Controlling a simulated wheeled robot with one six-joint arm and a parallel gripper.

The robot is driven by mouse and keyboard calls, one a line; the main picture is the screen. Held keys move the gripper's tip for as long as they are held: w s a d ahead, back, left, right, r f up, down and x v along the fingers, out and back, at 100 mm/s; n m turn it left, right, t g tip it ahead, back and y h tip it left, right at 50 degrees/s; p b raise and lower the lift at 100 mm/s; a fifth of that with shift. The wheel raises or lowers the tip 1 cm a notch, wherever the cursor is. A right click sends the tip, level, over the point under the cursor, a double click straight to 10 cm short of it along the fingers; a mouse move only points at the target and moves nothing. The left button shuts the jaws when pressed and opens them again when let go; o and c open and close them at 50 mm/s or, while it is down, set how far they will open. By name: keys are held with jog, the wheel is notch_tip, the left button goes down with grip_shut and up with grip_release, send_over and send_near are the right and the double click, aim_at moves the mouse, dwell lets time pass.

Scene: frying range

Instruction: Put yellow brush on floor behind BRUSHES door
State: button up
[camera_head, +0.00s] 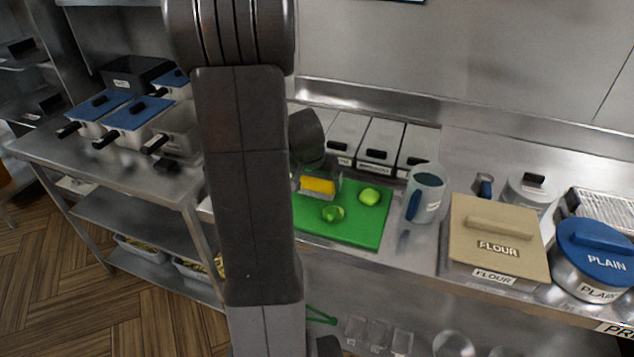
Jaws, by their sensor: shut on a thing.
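A small yellow block-like thing (318,185), which looks like the yellow brush, shows just above or on the far left part of a green board. My gripper (318,178) is there, below my dark wrist, and is shut on the yellow thing. The fingers are small and partly hidden, and I cannot tell whether the yellow thing touches the board. No door marked BRUSHES and no floor behind one is in view.
The green board (372,232) carries two green round fruits (370,195). A blue-handled jug (425,190), a FLOUR bin (497,232) and a PLAIN pot (595,255) stand to the right. Blue-lidded fryer-like boxes (137,113) stand left. Wooden floor (50,270) is clear at lower left.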

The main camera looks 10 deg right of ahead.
jog(key=shift+f, duration=0.5)
jog(key=shift+f, duration=0.15)
jog(key=o, duration=0.6)
jog(key=shift+o, duration=0.6)
